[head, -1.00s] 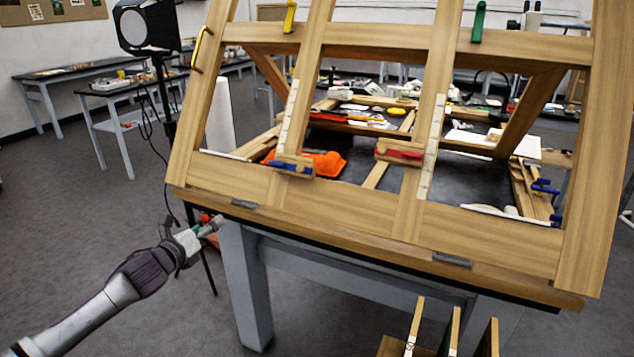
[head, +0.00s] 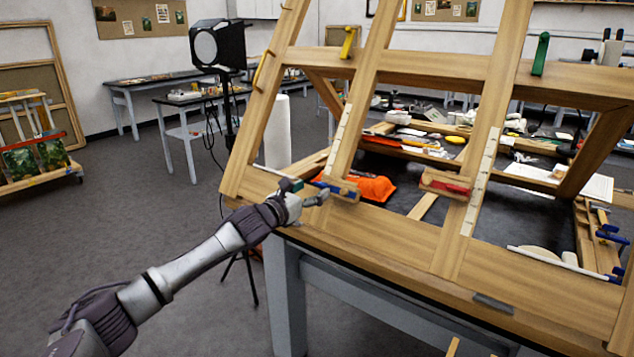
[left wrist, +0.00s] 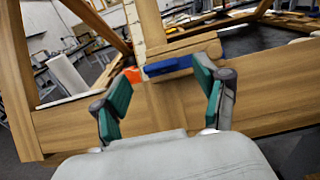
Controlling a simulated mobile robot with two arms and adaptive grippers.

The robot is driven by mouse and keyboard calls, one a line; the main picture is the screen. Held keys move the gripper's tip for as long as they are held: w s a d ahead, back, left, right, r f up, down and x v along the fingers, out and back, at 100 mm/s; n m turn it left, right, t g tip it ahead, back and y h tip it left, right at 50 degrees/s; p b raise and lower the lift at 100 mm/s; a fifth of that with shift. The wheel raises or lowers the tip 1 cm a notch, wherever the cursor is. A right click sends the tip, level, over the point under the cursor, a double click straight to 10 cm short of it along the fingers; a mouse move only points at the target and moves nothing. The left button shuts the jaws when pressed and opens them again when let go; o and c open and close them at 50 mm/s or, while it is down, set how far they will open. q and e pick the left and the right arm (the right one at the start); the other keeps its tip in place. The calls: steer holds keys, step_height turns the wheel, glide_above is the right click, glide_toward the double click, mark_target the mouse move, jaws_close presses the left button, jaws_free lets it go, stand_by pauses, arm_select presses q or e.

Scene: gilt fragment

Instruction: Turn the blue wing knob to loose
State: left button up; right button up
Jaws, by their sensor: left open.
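The blue wing knob (head: 335,189) sits on a small wooden block at the foot of the left upright of the tilted wooden frame (head: 390,232). My left gripper (head: 314,194) is just left of the knob, over the frame's lower rail. In the left wrist view the blue knob (left wrist: 168,66) shows as a blue bar beyond and between the two green-padded fingers of the open left gripper (left wrist: 163,75). The fingers appear empty, and I cannot tell whether they touch the knob. My right gripper is not in view.
A red wing knob (head: 447,185) sits on a similar block to the right. A yellow handle (head: 348,42) and a green handle (head: 540,53) are on the upper rail. An orange cloth (head: 368,188) lies behind the blue knob. A lamp (head: 217,46) stands at the left.

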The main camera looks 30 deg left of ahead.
mark_target(323, 185)
arm_select(q)
steer(key=shift+w+d, duration=0.15)
steer(key=shift+w, duration=0.55)
steer(key=shift+w+d, duration=0.1)
steer(key=shift+w, duration=0.55)
steer(key=c, duration=1.2)
steer(key=shift+o, duration=0.2)
steer(key=shift+f+n, duration=0.1)
steer(key=shift+n, duration=0.2)
